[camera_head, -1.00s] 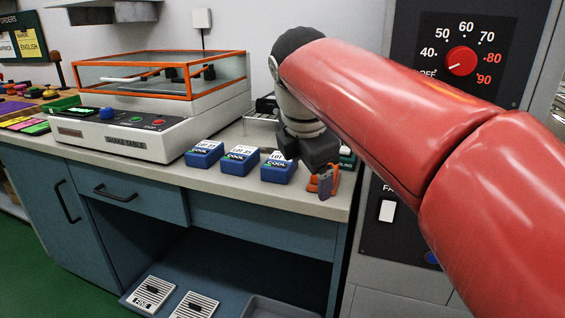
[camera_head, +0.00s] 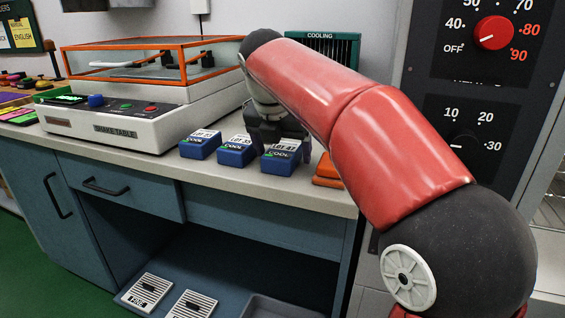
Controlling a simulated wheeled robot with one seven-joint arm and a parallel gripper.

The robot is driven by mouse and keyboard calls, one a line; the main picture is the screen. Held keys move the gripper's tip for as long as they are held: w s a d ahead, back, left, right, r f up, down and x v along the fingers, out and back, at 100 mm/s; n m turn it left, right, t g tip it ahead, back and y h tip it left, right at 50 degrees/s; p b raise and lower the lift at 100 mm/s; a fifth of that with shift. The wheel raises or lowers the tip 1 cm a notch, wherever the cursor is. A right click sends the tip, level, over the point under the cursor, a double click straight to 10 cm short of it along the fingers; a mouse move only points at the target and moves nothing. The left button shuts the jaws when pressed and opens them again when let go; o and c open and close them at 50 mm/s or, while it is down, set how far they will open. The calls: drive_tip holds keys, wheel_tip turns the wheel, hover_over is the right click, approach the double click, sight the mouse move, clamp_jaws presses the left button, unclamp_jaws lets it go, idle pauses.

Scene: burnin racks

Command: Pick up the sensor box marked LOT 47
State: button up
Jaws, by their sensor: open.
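Three blue sensor boxes with white and green COOL labels stand in a row near the counter's front edge. The right box (camera_head: 281,164) has a lot label that seems to read LOT 47, though the small print is not sharp. The lot numbers on the middle box (camera_head: 236,157) and the left box (camera_head: 199,150) are hard to read. My gripper (camera_head: 281,146) is open, pointing down at the right box, with its dark fingers around or just behind the box's top. I cannot tell whether they touch it. My arm hides part of the counter behind.
An orange item (camera_head: 327,172) lies just right of the right box. The shake table (camera_head: 118,128) stands to the left. A green cooling unit (camera_head: 330,45) is behind my arm, and a dark dial panel (camera_head: 465,95) is at right. The counter front (camera_head: 240,190) is bare.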

drive_tip(key=shift+w+f, duration=0.1)
drive_tip(key=shift+f, duration=0.15)
drive_tip(key=shift+f, duration=0.2)
drive_tip(key=shift+c, duration=0.3)
drive_tip(key=c, duration=1.1)
